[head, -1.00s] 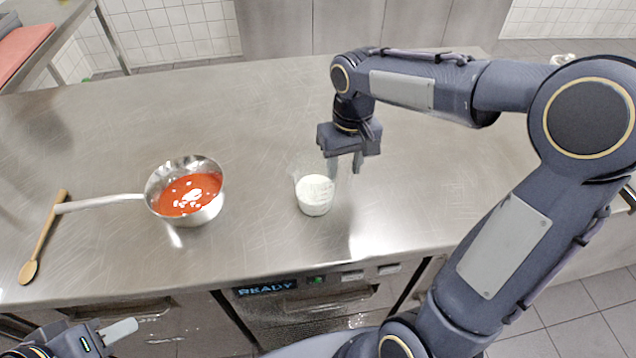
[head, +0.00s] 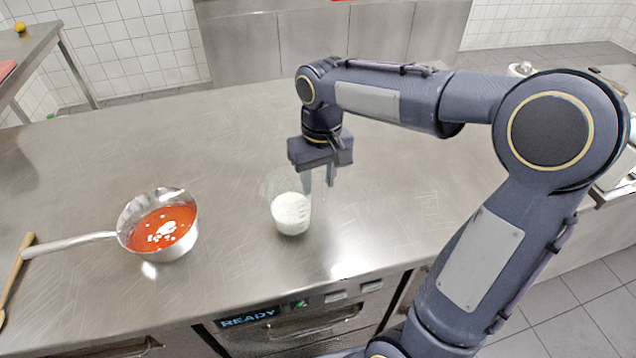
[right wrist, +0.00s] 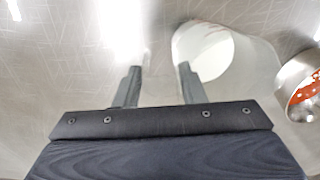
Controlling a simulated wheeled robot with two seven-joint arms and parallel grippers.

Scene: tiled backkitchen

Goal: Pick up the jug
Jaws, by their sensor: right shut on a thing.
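The jug (head: 290,213) is a small clear container with white contents in its lower part and red marks on its side. It is upright, over the middle of the steel counter, and I cannot tell whether its base touches the top. My right gripper (head: 320,182) points down at the jug's right side and is shut on it. In the right wrist view the fingers (right wrist: 158,83) stand apart, with one against the jug's clear wall (right wrist: 250,75). The part between the fingers is too transparent to make out. My left gripper is out of view.
A steel saucepan (head: 128,222) with red sauce stands left of the jug. A wooden spoon (head: 14,275) lies at the far left. The counter (head: 200,125) is clear behind the jug. Its front edge has a panel reading READY (head: 248,318).

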